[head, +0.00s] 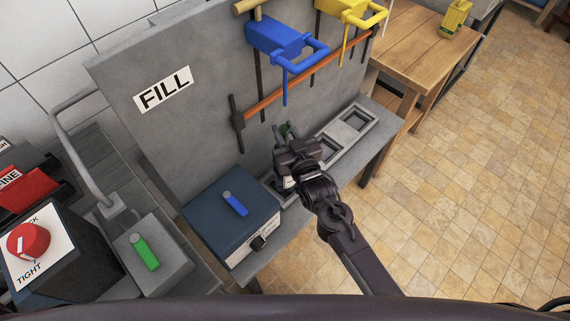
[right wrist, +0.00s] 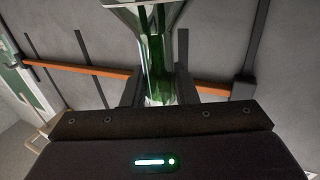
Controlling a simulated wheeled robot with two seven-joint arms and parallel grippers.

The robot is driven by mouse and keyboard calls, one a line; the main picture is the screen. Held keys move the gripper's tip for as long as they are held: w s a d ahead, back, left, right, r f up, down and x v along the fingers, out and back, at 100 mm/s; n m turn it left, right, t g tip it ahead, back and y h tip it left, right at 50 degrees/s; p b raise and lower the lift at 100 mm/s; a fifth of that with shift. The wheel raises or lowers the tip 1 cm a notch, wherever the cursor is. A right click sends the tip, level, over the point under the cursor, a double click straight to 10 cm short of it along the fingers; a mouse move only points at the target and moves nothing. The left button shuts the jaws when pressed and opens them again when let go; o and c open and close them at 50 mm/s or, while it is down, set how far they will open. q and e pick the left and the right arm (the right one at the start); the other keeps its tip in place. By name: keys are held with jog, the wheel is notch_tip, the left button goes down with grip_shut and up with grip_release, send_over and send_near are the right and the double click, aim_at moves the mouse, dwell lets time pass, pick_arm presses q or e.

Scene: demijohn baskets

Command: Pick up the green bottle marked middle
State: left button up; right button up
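The green bottle (right wrist: 156,55) shows in the right wrist view between the two fingers of my right gripper (right wrist: 158,88). The fingers press close on both its sides, with no clear gap. In the head view the green top of the bottle (head: 286,130) shows just beyond my right gripper (head: 287,150), which hides most of the rest. The bottle stands at the grey bench by the wall panel. I cannot read its marking. My left gripper is not in view.
A blue box (head: 222,205) stands left of my gripper, and an empty tray (head: 352,122) lies to its right. A wooden table (head: 418,45) stands at back right.

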grip_shut()
dwell(0.9)
jog(key=shift+w+r, duration=0.1)
jog(key=shift+r, duration=0.1)
